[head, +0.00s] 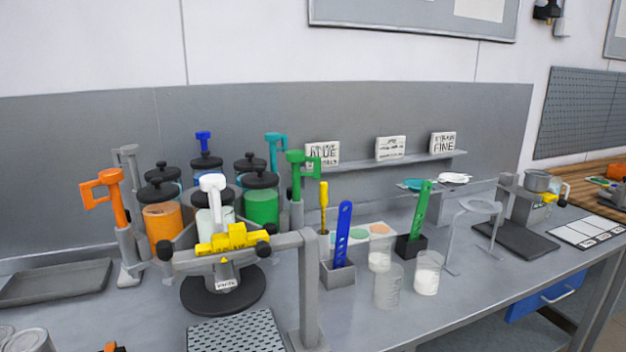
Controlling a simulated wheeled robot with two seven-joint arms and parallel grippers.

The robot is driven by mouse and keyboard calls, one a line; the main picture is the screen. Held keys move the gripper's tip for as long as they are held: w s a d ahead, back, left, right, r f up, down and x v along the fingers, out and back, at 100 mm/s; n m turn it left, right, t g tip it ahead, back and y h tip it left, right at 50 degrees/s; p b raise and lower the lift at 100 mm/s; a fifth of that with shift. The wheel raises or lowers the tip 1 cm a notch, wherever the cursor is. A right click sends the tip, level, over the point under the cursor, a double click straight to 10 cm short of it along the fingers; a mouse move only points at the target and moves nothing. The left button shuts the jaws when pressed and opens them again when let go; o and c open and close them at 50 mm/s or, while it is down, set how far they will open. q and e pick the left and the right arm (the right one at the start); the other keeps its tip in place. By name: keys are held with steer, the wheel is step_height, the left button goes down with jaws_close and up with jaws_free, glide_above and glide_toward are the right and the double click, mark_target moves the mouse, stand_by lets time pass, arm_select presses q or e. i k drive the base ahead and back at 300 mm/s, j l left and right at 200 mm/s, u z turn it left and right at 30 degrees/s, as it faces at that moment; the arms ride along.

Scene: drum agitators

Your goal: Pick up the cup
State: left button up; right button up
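Three small clear cups stand close together on the grey bench, right of centre. One cup (388,288) is nearest the front and looks empty. A second cup (428,272), just to its right, holds some white material. A third cup (380,255) stands behind them and seems to hold something pale. All are upright, and nothing grips them. The view does not show which cup the task names. Neither of my grippers can be made out in the head view.
Beside the cups stand a grey holder (338,275) with a blue stick and a black holder (410,246) with a green one. A grey post (309,290) and coloured drums (262,205) fill the left. A clear stand (478,208) rises right of the cups; the bench front there is free.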

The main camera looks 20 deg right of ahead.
mark_target(387, 286)
steer(key=l+u, duration=0.1)
steer(key=l, duration=0.65)
steer(key=k+l+u, duration=0.1)
steer(key=l, duration=0.65)
steer(key=k+l+u, duration=0.15)
steer(key=l, duration=0.6)
